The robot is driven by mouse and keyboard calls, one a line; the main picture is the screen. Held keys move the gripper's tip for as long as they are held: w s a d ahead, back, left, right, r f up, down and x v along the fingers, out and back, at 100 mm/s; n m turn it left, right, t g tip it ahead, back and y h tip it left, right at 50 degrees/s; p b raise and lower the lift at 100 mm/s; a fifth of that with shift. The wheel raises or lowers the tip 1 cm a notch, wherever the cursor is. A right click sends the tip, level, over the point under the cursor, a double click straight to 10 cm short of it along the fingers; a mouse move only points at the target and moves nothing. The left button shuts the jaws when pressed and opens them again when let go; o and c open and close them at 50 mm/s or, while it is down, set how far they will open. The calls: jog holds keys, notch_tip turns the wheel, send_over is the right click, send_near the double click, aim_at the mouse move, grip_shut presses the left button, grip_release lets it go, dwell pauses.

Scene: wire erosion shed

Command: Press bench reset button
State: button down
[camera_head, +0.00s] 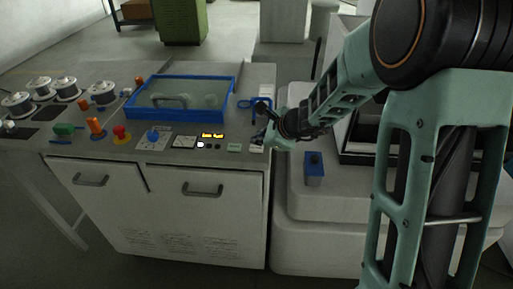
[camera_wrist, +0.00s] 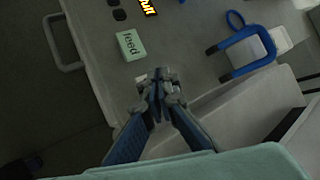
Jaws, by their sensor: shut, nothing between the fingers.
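My gripper (camera_head: 264,138) is shut and empty, low over the front right corner of the bench top (camera_head: 100,146). In the wrist view its closed fingertips (camera_wrist: 158,78) cover part of a small pale piece (camera_wrist: 141,80) beside the green "feed" label (camera_wrist: 130,45). The head view also shows the green label (camera_head: 234,147), left of my gripper. No marking that reads "reset" is legible, so I cannot tell which control is the reset button. I cannot tell whether the fingertips touch the bench.
Left of the label are a lit white button (camera_head: 200,145), black buttons (camera_head: 210,146), a yellow display (camera_head: 212,136), a blue knob (camera_head: 153,135) and a red mushroom button (camera_head: 121,132). A blue-framed tray (camera_head: 181,119) and blue clamp (camera_wrist: 240,45) stand behind. A blue box (camera_head: 314,172) is right.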

aim_at(258, 149)
jog(key=shift+f, duration=0.15)
dwell(0.7)
jog(key=shift+f+b, duration=0.3)
jog(key=shift+b, duration=0.3)
jog(key=shift+f+b, duration=0.4)
jog(key=shift+b, duration=0.1)
dwell(0.4)
jog(key=shift+r, duration=0.1)
jog(key=shift+r+p, duration=0.65)
jog(key=shift+r, duration=0.1)
notch_tip(258, 149, up, 5)
jog(key=p, duration=0.4)
dwell(0.8)
